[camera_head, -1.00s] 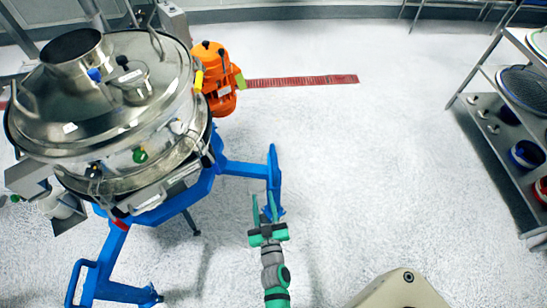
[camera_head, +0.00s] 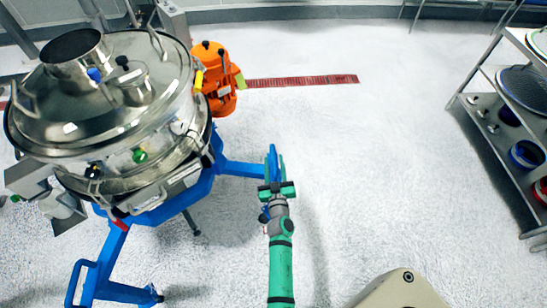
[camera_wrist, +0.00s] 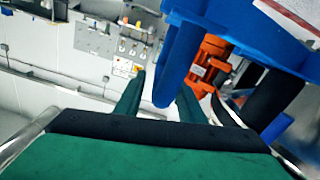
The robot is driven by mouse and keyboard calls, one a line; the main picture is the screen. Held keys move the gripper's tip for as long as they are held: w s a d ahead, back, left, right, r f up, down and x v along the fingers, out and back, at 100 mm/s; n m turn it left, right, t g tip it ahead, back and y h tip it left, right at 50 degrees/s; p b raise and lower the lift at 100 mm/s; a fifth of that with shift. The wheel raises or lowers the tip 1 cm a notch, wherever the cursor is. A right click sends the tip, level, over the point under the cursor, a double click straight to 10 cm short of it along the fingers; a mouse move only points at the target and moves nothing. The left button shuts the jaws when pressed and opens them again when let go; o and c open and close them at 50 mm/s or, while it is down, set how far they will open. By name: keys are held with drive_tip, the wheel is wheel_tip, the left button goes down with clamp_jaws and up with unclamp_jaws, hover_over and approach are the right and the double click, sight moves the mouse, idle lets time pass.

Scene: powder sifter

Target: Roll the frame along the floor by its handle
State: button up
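The blue frame (camera_head: 240,169) stands on the floor at the left in the head view and carries a big steel sifter (camera_head: 110,110). Its handle (camera_head: 272,150) is the blue upright at the right end. My gripper (camera_head: 274,168) is at this handle, with its green fingers pointing away from me. In the wrist view the rounded blue end of the handle (camera_wrist: 177,70) lies between the two fingers of my gripper (camera_wrist: 160,100). A gap shows beside the left finger, so the gripper looks open around the handle. The handle's lower part is hidden behind the gripper.
An orange motor (camera_head: 215,78) is fixed beside the sifter. A red floor grate (camera_head: 300,81) lies behind it. A metal shelf rack (camera_head: 490,95) with sieves and tubs stands at the right. The white floor between is clear.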

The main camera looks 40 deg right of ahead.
drive_tip(key=shift+x, duration=1.35)
clamp_jaws()
drive_tip(key=shift+a, duration=0.1)
